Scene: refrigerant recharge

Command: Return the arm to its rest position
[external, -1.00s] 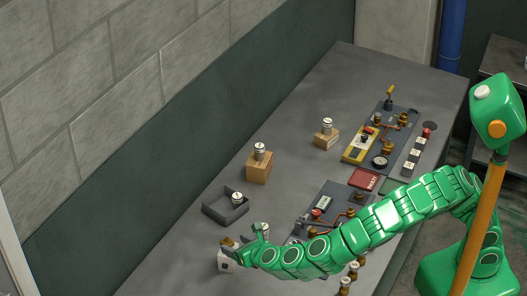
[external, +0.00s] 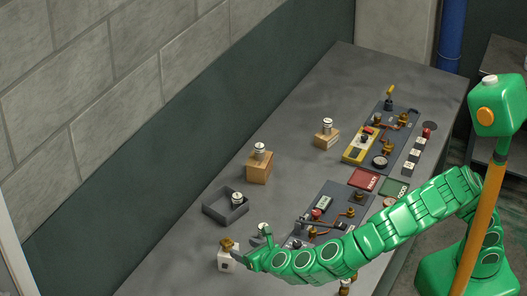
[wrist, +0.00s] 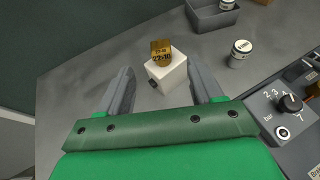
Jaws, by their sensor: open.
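My gripper (external: 257,247) is at the end of my green arm, low over the near part of the bench. A white block (external: 227,260) with a brass fitting (external: 227,243) on top stands just left of my gripper. In the wrist view the white block (wrist: 168,74) and its brass fitting (wrist: 161,50) lie just beyond the fingertips. My arm is still stretched along the bench from its base at right.
A grey open tray (external: 213,211) holds a small cylinder. Wooden blocks (external: 258,172) carry cylinders farther back. My arm passes over a dark panel (external: 335,195) with gauge and fittings. Red (external: 364,179) and green (external: 394,188) pads lie beside it. The bench's left strip is clear.

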